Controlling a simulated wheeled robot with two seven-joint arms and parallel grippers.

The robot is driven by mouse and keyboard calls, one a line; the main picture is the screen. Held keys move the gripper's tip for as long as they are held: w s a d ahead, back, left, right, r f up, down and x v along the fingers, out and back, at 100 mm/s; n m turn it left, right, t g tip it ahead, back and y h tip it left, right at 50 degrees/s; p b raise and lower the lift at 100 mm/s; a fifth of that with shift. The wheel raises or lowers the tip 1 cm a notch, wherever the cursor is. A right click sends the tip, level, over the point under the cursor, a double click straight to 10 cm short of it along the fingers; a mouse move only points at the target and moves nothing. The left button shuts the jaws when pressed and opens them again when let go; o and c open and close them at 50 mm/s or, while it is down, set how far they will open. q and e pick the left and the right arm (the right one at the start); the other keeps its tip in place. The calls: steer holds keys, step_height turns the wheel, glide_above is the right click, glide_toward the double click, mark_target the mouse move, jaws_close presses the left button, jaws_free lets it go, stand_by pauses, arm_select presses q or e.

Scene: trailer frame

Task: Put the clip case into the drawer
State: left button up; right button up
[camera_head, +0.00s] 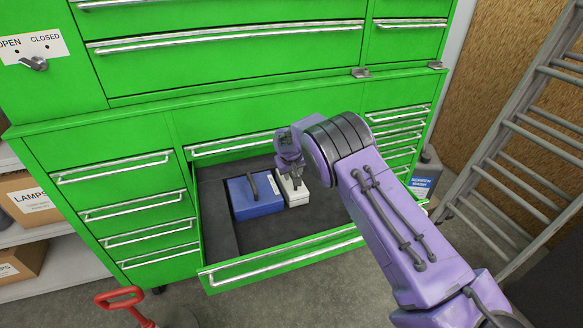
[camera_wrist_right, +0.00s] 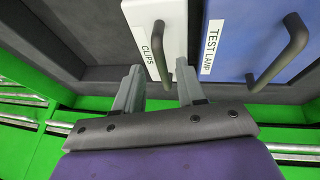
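The clip case (camera_head: 297,195) is a small white box inside the open green drawer (camera_head: 285,258), beside a blue case. In the right wrist view the clip case (camera_wrist_right: 185,22) carries a "CLIPS" label and a dark handle (camera_wrist_right: 160,45). My right gripper (camera_head: 290,172) is over the clip case. In the wrist view its two fingers (camera_wrist_right: 158,88) are apart, with the lower end of the handle between them and a gap to each side. The gripper hides part of the case in the head view. My left gripper is not in view.
The blue test lamp case (camera_head: 254,196) stands close to the left of the clip case. The drawer floor (camera_head: 300,223) is bare in front of both. Green cabinet faces rise behind. A ladder (camera_head: 515,150) leans at right, and a red handle (camera_head: 120,298) stands at lower left.

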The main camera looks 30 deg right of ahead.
steer(key=b+v, duration=0.1)
steer(key=v, duration=0.9)
steer(key=shift+f, duration=0.1)
